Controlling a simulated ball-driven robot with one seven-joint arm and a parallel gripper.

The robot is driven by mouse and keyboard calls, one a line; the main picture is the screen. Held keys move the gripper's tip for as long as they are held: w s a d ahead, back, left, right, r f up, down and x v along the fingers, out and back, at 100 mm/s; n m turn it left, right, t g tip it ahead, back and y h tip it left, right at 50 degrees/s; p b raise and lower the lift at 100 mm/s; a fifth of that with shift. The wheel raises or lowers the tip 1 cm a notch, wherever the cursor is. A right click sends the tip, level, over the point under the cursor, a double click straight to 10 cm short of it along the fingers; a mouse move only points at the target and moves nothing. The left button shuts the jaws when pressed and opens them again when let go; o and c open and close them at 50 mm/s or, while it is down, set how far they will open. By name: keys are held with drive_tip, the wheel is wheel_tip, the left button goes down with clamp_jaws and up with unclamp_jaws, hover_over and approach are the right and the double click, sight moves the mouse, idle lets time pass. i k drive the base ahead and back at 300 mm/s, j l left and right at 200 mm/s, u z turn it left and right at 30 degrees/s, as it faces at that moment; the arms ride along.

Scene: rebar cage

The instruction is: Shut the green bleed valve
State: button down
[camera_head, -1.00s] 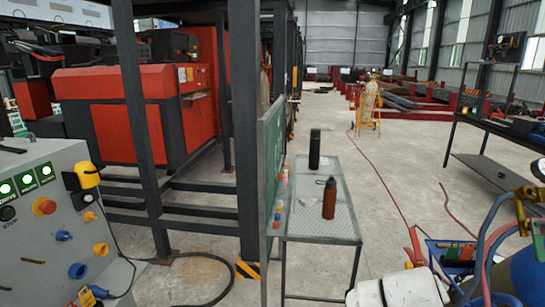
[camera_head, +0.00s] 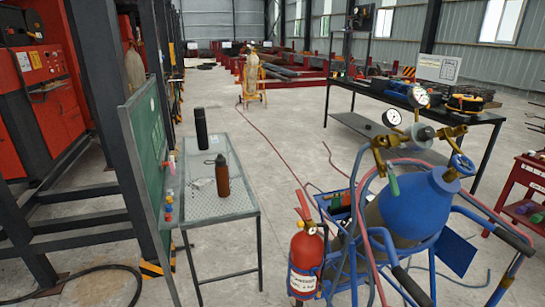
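No valve clearly recognisable as the green bleed valve shows. A small green part (camera_head: 393,185) hangs below the brass fittings on the blue gas cylinder (camera_head: 418,205); I cannot tell whether it is a valve, or open or shut. A blue handwheel (camera_head: 462,165) sits to its right. Two round pressure gauges (camera_head: 418,97) stand above the fittings. The cylinder lies tilted on a blue-framed cart (camera_head: 432,262). My gripper is not in view.
A red fire extinguisher (camera_head: 305,262) stands left of the cart. A mesh-topped table (camera_head: 225,207) holds a brown bottle (camera_head: 222,176) and a black flask (camera_head: 201,128). A red hose (camera_head: 272,145) crosses the floor. A dark workbench (camera_head: 455,113) stands behind, a red trolley (camera_head: 528,190) at right.

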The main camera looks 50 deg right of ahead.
sight(392, 176)
drive_tip(key=z, duration=0.9)
